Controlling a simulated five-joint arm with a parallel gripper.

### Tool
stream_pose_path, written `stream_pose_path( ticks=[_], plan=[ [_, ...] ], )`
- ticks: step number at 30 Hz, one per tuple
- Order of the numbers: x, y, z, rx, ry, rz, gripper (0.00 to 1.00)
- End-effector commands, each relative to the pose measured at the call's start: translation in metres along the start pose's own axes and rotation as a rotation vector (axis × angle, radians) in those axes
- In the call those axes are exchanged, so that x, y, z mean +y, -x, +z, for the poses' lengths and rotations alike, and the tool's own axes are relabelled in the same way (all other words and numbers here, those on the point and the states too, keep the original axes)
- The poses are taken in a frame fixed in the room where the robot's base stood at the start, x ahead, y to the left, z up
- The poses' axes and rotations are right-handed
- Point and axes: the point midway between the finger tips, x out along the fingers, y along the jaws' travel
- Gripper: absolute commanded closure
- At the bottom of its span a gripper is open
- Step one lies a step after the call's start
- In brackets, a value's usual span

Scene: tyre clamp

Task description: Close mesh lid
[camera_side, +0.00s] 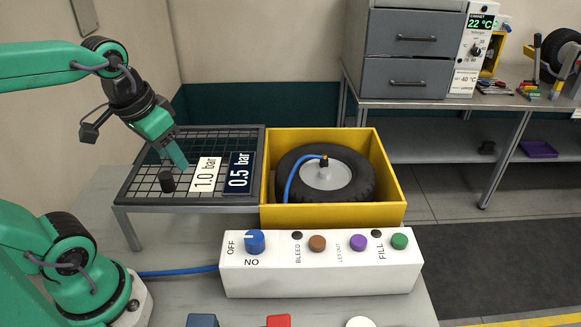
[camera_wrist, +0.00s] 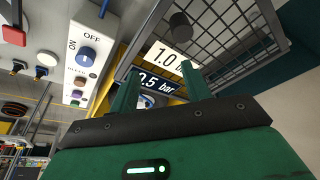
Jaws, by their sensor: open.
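The mesh lid (camera_side: 235,140) is a dark-framed wire grid. It lies open and roughly flat to the left of the yellow box (camera_side: 390,190), with a black knob (camera_side: 167,181) on its left part and two labels, "1.0 bar" and "0.5 bar", near the box. The box is open at the top and holds a black tyre (camera_side: 290,168) with a blue hose. My gripper (camera_side: 181,162) is open and empty, pointing down over the lid near the knob. The wrist view shows the lid (camera_wrist: 225,40) and knob (camera_wrist: 181,26) beyond my parted fingers (camera_wrist: 162,88).
A white control box (camera_side: 320,275) with a blue OFF/NO dial and several coloured buttons stands in front of the yellow box. A blue hose (camera_side: 175,273) runs to it along the table. A bench with grey drawers (camera_side: 405,80) stands behind at the right.

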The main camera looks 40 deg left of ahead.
Motion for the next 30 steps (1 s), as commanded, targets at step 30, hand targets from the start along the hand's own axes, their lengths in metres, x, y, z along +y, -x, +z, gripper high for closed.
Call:
stream_pose_path(
  ticks=[30],
  plan=[
    [-0.040, -0.023, 0.010, -0.311, 0.097, 0.000, 0.52]
  ],
)
